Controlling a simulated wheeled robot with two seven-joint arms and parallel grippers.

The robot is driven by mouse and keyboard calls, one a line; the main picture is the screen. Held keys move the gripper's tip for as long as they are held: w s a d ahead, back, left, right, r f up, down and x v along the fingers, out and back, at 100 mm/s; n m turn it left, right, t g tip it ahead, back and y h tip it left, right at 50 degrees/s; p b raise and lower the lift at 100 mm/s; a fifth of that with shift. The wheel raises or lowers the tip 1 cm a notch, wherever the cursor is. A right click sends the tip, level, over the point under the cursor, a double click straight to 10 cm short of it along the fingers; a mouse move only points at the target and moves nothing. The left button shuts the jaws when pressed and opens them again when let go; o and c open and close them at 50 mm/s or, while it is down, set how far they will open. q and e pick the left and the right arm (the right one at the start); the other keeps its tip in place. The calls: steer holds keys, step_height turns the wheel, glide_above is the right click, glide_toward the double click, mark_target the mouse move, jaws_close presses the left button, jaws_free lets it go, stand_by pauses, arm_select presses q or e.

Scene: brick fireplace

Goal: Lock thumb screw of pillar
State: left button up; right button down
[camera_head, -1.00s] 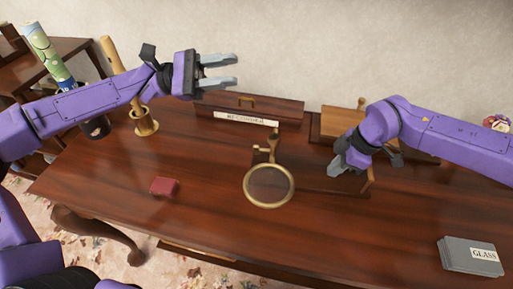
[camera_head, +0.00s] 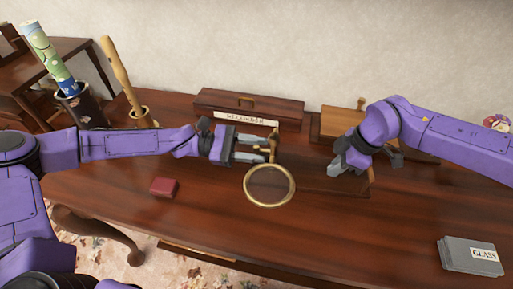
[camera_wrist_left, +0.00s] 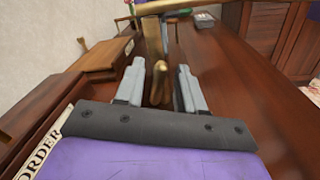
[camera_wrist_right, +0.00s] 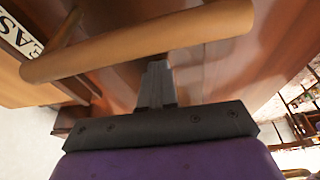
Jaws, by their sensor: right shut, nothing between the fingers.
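A brass pillar (camera_head: 273,147) stands on the table, with a round brass-rimmed magnifying lens (camera_head: 269,187) at its front. The small thumb screw sticks out on the pillar's left side; in the left wrist view a brass knob (camera_wrist_left: 160,68) shows between the fingers. My left gripper (camera_head: 262,149) is open, pointing right, its fingertips at the pillar on either side of the knob. I cannot tell whether they touch it. My right gripper (camera_head: 344,168) is shut and empty, right of the pillar by the wooden stand; its closed fingers show in the right wrist view (camera_wrist_right: 156,78).
A dark wooden box (camera_head: 248,107) with a label lies behind the pillar. A wooden stand (camera_head: 338,122) is at the back right. A red box (camera_head: 164,187), a brass mortar (camera_head: 140,117) with a pestle, and grey GLASS boxes (camera_head: 470,258) are on the table. The front middle is clear.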

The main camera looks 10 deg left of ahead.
arm_select(q)
steer(key=shift+d, duration=0.2)
arm_select(e)
steer(key=shift+f, duration=0.15)
arm_select(q)
jaws_close()
steer(key=shift+m, duration=0.3)
steer(key=m, duration=0.6)
steer(key=shift+s+f, duration=0.1)
steer(key=m, duration=0.4)
steer(key=shift+m, duration=1.7)
